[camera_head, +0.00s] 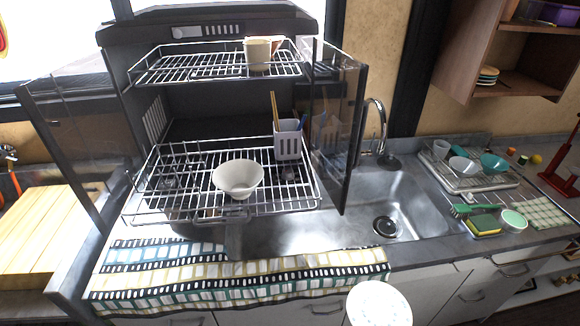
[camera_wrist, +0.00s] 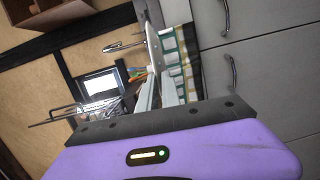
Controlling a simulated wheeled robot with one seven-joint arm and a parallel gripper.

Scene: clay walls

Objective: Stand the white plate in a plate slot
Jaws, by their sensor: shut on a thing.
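The white plate (camera_head: 378,303) shows at the bottom edge of the head view, in front of the counter and its striped cloth. In the wrist view the plate (camera_wrist: 153,45) is seen nearly edge-on, as a thin white shape ahead of the palm. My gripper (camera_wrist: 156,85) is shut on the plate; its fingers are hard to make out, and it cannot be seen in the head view. The wire lower rack (camera_head: 140,205) of the dark dish cabinet stands apart, behind and left of the plate. Its single plate slots are hard to pick out.
A white bowl (camera_head: 238,180) sits on the lower rack, with a utensil holder (camera_head: 288,142) at its right. A cup (camera_head: 257,55) stands on the upper rack (camera_head: 170,68). Dark glass doors (camera_head: 340,130) stand open at both sides. The sink (camera_head: 410,200) is right; the striped cloth (camera_head: 235,275) lies in front.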

